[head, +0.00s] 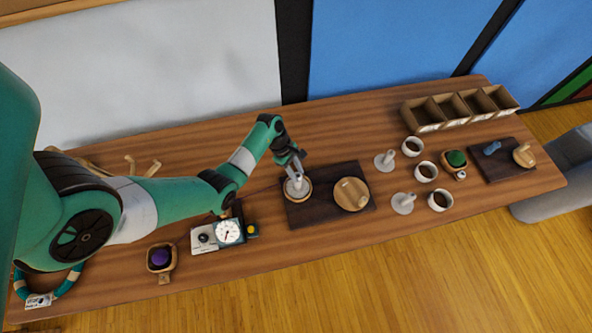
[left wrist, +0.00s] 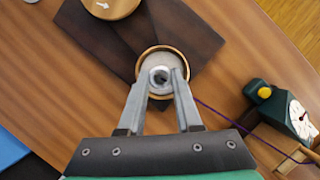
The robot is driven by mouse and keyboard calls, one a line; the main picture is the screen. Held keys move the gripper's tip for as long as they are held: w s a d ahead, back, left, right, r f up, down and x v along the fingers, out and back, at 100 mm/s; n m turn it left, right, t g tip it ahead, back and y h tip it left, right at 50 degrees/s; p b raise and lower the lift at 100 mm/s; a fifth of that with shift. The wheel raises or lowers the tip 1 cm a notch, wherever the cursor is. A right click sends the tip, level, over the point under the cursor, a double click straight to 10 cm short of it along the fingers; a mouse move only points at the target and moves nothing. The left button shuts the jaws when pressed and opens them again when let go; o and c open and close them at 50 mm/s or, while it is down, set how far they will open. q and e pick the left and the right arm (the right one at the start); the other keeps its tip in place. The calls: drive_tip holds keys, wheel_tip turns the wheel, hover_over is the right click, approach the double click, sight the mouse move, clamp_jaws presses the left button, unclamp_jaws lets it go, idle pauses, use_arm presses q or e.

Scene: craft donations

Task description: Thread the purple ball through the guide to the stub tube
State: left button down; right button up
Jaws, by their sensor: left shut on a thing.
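The purple ball (head: 160,257) sits in a small wooden holder (head: 163,277) at the front left of the table. My left gripper (head: 296,178) points down at the left part of a dark board (head: 325,213). It is shut on a pale tube (left wrist: 160,77) that stands up from a pale disc with a wooden rim (left wrist: 147,56). The tube's dark opening shows between the fingers in the left wrist view. Two similar pale tubes on round bases (head: 386,162) (head: 404,203) stand to the right. I cannot tell which piece is the guide. My right gripper is out of view.
A dial box (head: 228,232) stands left of the board, with a thin purple cord (left wrist: 232,118) nearby. Cups (head: 426,172), a green ball (head: 457,158) and a divided box (head: 430,127) stand farther right.

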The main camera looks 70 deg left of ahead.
use_arm(q)
drive_tip(key=c, duration=0.5)
unclamp_jaws()
drive_tip(key=p+v, duration=0.3)
drive_tip(key=v, duration=0.8)
drive_tip(key=shift+r, duration=0.35)
